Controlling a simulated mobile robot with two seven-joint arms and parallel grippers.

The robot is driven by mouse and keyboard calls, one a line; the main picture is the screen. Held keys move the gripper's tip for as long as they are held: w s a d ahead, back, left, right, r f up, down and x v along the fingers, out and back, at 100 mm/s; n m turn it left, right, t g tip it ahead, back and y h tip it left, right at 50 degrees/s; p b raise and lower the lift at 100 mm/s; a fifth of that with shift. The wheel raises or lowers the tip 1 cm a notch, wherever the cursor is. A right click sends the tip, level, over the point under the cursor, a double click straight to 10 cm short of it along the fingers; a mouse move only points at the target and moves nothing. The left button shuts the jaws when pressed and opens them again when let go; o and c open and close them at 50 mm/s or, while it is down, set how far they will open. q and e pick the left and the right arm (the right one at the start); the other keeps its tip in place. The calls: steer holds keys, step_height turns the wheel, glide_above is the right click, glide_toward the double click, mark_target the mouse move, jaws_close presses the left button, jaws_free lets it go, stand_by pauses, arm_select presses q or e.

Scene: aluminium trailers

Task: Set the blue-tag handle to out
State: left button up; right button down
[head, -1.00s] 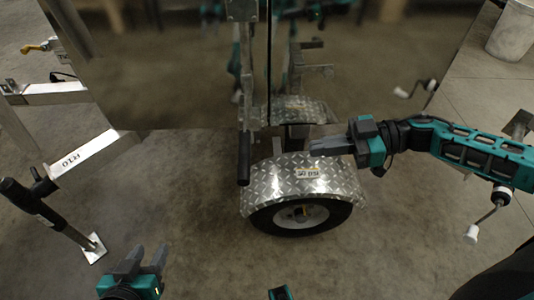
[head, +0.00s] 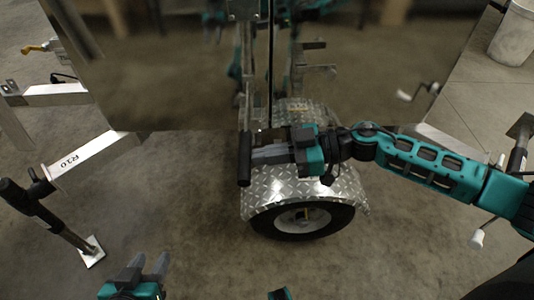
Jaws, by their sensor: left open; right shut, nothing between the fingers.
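A black-gripped handle (head: 245,160) hangs straight down at the lower edge of the shiny trailer panel, in front of the wheel. No blue tag can be made out on it, so I cannot tell whether it is the blue-tag handle. My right gripper (head: 254,160) is shut and empty. Its fingertips point left and lie right beside the black grip, on its right side; whether they touch it I cannot tell. My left gripper (head: 150,262) is open and empty at the bottom left, low and well away from the handle.
The diamond-plate fender (head: 290,190) and wheel (head: 303,220) lie below my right gripper. The reflective panel (head: 170,75) stands behind. A jack leg (head: 50,215) and a bar marked R10 (head: 90,160) stand at left. A white-knobbed crank (head: 477,240) is at right.

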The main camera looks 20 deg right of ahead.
steer(key=shift+w+a+r+p, duration=0.15)
steer(key=shift+a+p, duration=0.2)
steer(key=shift+p, duration=0.2)
steer(key=shift+w+a+r+p, duration=0.15)
steer(key=shift+a+p, duration=0.2)
steer(key=shift+p, duration=0.2)
steer(key=shift+s+a+p, duration=0.1)
steer(key=shift+a+p, duration=0.25)
steer(key=shift+a+f, duration=0.2)
steer(key=shift+f, duration=0.1)
steer(key=shift+d, duration=0.1)
